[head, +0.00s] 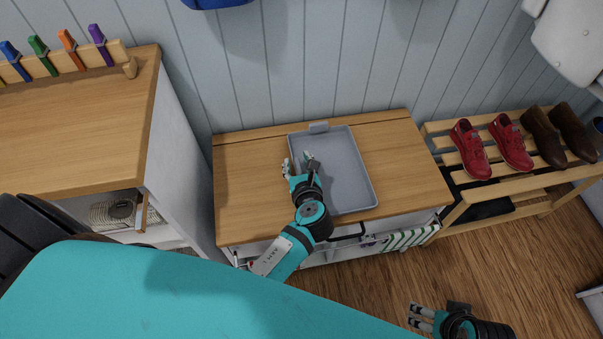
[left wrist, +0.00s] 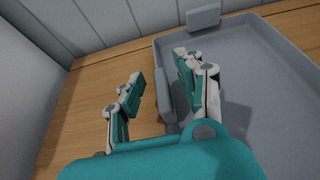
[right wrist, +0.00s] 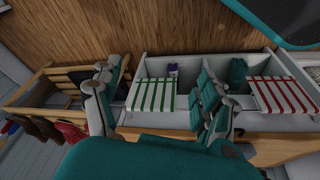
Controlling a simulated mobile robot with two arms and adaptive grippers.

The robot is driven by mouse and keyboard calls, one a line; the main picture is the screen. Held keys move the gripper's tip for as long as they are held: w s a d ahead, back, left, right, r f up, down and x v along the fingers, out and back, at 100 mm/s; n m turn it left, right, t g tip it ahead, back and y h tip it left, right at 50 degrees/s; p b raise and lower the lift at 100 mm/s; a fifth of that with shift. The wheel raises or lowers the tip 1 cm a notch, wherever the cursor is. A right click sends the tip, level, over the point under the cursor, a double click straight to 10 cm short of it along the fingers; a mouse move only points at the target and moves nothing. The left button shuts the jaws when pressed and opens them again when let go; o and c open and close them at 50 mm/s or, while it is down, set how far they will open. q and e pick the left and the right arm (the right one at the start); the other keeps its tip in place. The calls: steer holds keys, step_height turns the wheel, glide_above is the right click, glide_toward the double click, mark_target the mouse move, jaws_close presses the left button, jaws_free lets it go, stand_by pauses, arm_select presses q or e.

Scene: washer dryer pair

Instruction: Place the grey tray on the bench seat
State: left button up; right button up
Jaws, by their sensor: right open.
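The grey tray (head: 345,175) lies flat on the wooden top of the bench seat (head: 415,165), in the middle of it. The tray also shows in the left wrist view (left wrist: 265,75), with its raised end handle at the far edge. My left gripper (head: 300,160) is at the tray's left rim. In the left wrist view (left wrist: 160,85) its fingers are apart, one outside the rim above the wood and one over the tray's inside; nothing is pinched between them. My right gripper (head: 435,312) is open and empty above the floor at the lower right, away from the tray.
A wooden-topped cabinet (head: 80,130) stands left of the bench, with coloured pegs above it. A slatted shoe rack (head: 485,190) with red (head: 470,150) and brown shoes stands at the right. Striped cloths (right wrist: 160,95) hang from bins under the bench. The wooden floor (head: 510,255) in front is clear.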

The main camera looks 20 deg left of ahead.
arm_select(q)
steer(key=p+v, duration=0.2)
steer(key=v, duration=0.9)
steer(key=shift+d, duration=0.1)
arm_select(e)
step_height(320, 180, down, 9)
steer(key=shift+f+g, duration=0.15)
steer(key=shift+g, duration=0.15)
arm_select(q)
steer(key=shift+f, duration=0.1)
